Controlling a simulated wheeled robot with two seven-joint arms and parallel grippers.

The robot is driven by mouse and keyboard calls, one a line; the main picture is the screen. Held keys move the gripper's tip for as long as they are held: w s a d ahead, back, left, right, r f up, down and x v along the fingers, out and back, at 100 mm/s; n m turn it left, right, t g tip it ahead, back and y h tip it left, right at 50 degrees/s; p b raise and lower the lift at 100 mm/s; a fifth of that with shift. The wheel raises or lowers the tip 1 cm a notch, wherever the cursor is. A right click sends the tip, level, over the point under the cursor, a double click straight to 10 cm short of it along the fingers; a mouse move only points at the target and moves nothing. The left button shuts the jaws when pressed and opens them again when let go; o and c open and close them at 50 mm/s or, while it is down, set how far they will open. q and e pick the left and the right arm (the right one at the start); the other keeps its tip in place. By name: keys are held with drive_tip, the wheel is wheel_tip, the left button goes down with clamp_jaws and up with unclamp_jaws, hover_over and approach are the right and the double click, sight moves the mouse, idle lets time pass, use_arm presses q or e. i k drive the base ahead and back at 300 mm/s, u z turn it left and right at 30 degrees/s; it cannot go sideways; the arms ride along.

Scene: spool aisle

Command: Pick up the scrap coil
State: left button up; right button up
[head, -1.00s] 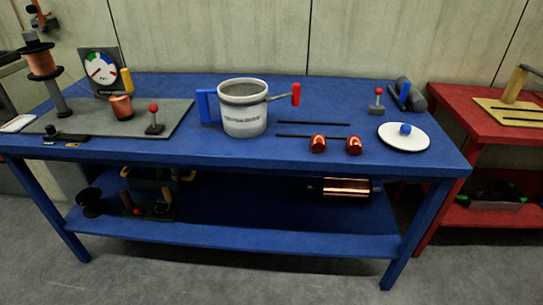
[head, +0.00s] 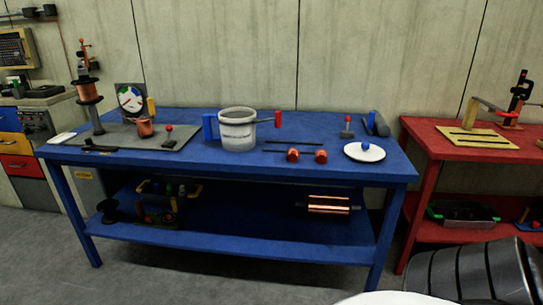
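No label picks out the scrap coil, so I cannot tell which copper piece it is. A small copper piece (head: 145,127) stands on the grey mat (head: 185,132) at the table's left. A larger copper roll (head: 329,205) lies on the table's lower shelf (head: 250,240), towards the right. Neither of my grippers is in view.
A red table (head: 480,153) stands further right. A grey ribbed round thing (head: 460,275) fills the lower right. Floor before the blue table is clear.

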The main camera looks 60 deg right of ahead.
sight(293, 154)
drive_tip(key=z, duration=0.05)
drive_tip(key=i, duration=2)
drive_tip(key=z, duration=1.25)
drive_tip(key=i, duration=1.15)
drive_tip(key=z, duration=1.5)
drive_tip(key=i, duration=0.2)
drive_tip(key=z, duration=0.1)
